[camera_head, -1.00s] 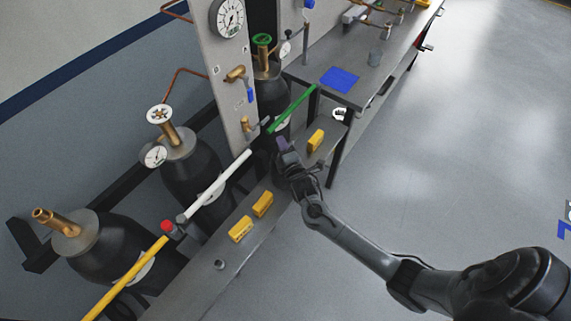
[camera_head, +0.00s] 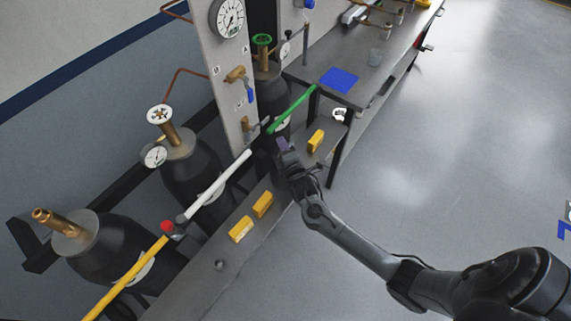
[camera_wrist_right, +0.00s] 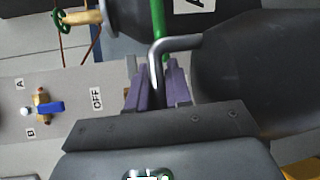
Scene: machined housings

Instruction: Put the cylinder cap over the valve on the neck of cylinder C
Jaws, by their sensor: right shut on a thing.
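My right gripper (camera_head: 283,145) is beside the rear cylinder (camera_head: 272,95), near the lower end of a green bar (camera_head: 292,108). In the right wrist view its purple-grey fingers (camera_wrist_right: 158,88) are shut on a bent grey metal handle (camera_wrist_right: 178,43) beside the green bar. A small grey cup-like piece (camera_head: 375,58), possibly the cylinder cap, stands on the bench. The front cylinder (camera_head: 110,255) has a bare brass valve (camera_head: 48,218); the middle cylinder (camera_head: 190,178) has a white handwheel. I cannot read which cylinder is C. My left gripper is not in view.
Yellow blocks (camera_head: 240,230) sit on the low ledge in front of the cylinders. White (camera_head: 220,186) and yellow (camera_head: 128,276) bars cross the other cylinders. A gauge panel (camera_head: 233,75) rises between them. The bench (camera_head: 330,98) holds a blue mat. The floor at right is clear.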

